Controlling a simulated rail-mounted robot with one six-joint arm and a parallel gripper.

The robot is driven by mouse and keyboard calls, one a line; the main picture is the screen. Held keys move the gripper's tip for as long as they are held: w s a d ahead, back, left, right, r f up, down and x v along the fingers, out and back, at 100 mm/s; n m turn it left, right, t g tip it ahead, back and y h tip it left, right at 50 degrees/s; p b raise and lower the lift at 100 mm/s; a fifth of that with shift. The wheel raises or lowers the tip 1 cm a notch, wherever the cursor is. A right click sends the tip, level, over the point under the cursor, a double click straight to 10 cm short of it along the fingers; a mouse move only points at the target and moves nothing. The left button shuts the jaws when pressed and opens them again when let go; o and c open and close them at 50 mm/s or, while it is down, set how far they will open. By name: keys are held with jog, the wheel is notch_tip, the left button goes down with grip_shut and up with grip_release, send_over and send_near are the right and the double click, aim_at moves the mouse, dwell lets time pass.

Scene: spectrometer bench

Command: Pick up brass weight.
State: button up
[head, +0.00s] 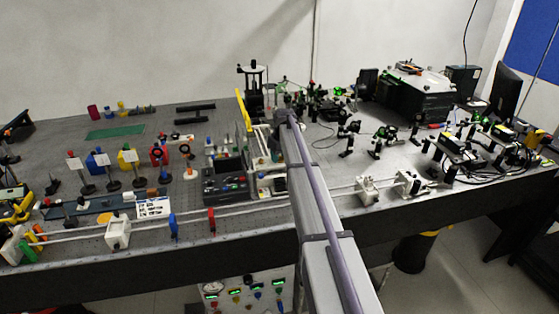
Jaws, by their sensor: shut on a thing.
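My arm rises from the bottom of the head view and reaches over the middle of the bench. Its far end is beside the rack of small parts behind the dark control box. My gripper's fingers are not visible; the arm's own links hide them or they are too small to make out. I cannot pick out the brass weight in this view. It may be hidden behind the arm or too small to tell.
The dark control box (224,184) stands left of my arm. A yellow upright bar (243,110) rises behind it. White carriers (118,232) sit on the front rails. Optics mounts (376,146) crowd the right side. The bench's back left, around a green mat (116,132), is fairly open.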

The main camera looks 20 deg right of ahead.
jog(key=shift+c, duration=1.4)
notch_tip(320, 180, up, 10)
jog(key=p, duration=1)
